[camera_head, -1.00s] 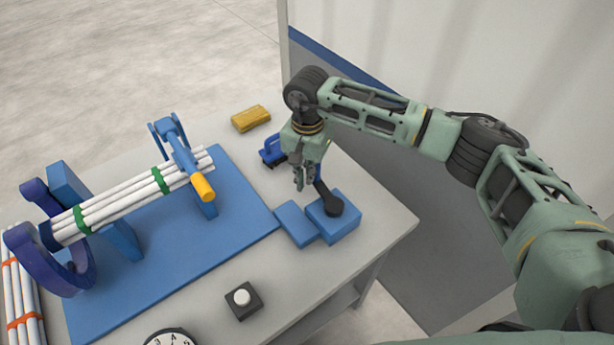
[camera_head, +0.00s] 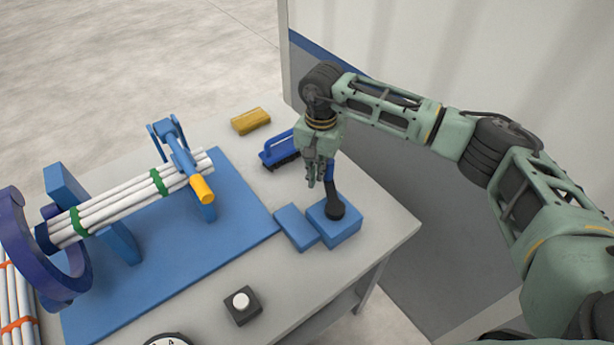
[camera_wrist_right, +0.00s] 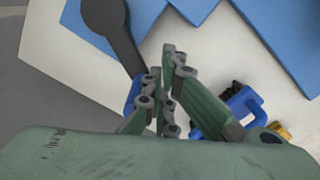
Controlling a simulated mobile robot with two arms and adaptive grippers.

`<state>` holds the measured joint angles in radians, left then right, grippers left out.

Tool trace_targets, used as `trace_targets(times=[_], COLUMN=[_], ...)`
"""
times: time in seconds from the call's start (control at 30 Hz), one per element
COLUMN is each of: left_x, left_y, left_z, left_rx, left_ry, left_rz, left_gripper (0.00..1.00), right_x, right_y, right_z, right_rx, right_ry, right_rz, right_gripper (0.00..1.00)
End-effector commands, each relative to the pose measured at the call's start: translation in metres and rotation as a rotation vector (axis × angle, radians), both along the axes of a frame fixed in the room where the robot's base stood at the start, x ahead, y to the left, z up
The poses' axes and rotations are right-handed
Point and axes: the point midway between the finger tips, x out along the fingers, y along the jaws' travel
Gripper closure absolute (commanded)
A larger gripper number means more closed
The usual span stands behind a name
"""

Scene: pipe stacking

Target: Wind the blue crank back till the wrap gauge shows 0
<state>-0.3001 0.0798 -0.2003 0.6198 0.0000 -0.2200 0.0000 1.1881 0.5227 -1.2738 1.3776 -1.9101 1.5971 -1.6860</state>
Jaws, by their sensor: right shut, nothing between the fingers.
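The blue crank has a black arm (camera_head: 334,202) on a blue block (camera_head: 343,231) and an upright blue handle (camera_head: 331,172). My right gripper (camera_head: 316,184) points down beside the handle, on its left in the head view. In the right wrist view the crank arm (camera_wrist_right: 112,28) runs toward my fingers (camera_wrist_right: 166,62), which are shut and empty and partly hide the blue handle. I cannot tell if they touch it. The gauge dial (camera_head: 168,340) is cut off at the bottom edge; its pointer is unreadable. My left gripper is out of view.
White pipes (camera_head: 120,208) with green bands lie in the blue stand, by a purple open ring (camera_head: 66,287). A blue-handled brush (camera_head: 279,151) lies close behind my right gripper. A yellow block (camera_head: 251,121) and a white button (camera_head: 241,301) are farther off.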

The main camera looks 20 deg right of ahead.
Motion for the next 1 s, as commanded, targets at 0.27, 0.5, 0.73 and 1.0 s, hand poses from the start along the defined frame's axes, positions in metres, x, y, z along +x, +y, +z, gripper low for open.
trace_targets(times=[0.27,0.5,0.73,1.0], left_x=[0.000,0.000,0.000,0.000], left_y=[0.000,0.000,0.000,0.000], left_z=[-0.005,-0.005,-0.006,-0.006], left_rx=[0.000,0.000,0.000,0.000], left_ry=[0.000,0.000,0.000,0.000], left_rz=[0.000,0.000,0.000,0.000], left_gripper=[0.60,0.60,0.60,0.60], right_x=[0.003,0.002,-0.005,-0.008], right_y=[-0.028,-0.027,-0.047,-0.053], right_z=[0.000,0.000,-0.001,0.000], right_rx=[-0.007,-0.007,-0.010,-0.008], right_ry=[-0.004,-0.002,0.000,0.000], right_rz=[-0.008,-0.006,-0.008,-0.005], right_gripper=[1.00,1.00,1.00,1.00])
